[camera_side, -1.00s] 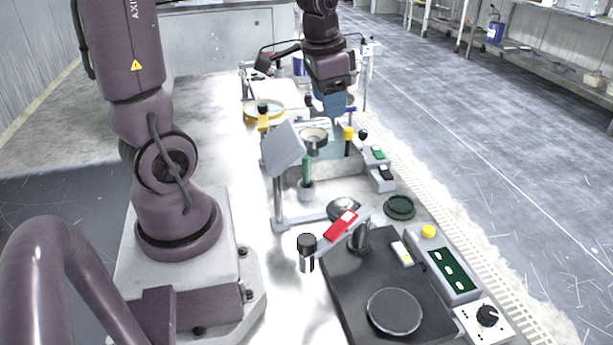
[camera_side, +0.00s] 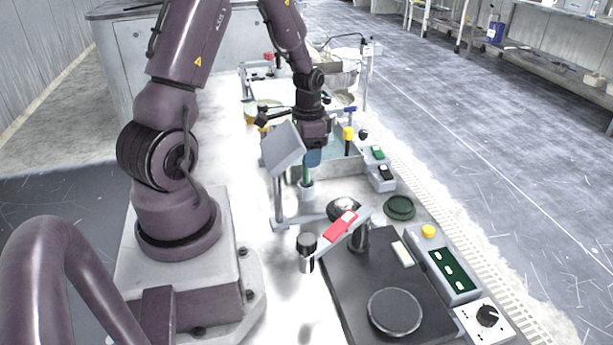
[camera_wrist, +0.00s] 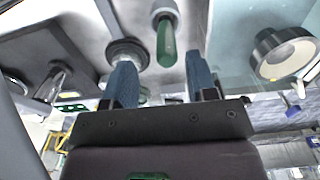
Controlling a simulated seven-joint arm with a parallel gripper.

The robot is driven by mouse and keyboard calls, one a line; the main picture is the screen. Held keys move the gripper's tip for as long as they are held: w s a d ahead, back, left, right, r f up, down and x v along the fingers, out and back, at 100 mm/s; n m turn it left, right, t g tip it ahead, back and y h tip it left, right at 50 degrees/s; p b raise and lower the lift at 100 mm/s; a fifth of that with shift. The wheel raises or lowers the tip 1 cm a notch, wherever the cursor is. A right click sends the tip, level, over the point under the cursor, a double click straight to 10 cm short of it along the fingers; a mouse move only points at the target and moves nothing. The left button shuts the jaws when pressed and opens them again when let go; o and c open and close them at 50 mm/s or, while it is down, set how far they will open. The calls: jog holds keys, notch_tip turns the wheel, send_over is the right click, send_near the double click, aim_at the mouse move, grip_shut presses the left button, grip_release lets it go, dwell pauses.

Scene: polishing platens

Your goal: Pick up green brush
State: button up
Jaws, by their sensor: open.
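The green brush (camera_side: 306,174) stands upright in a pale grey cup (camera_side: 307,191) beside the metal stand with the tilted grey plate. In the wrist view the green brush (camera_wrist: 166,45) shows its rounded end toward me, with the pale holder behind it. My gripper (camera_side: 313,158) is above and right at the brush's upper part in the side view, partly hiding it. In the wrist view my gripper (camera_wrist: 162,72) has its two blue fingers apart. The brush appears between their lines, just beyond the tips. Contact is not visible.
The tilted grey plate (camera_side: 282,149) on its stand is close left of my gripper. A yellow-topped black handle (camera_side: 348,139) stands to the right.

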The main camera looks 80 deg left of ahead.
aim_at(306, 185)
jog(key=f, duration=0.5)
jog(key=shift+s+a+f, duration=0.1)
jog(key=shift+a+f, duration=0.05)
jog(key=shift+a, duration=0.2)
grip_shut()
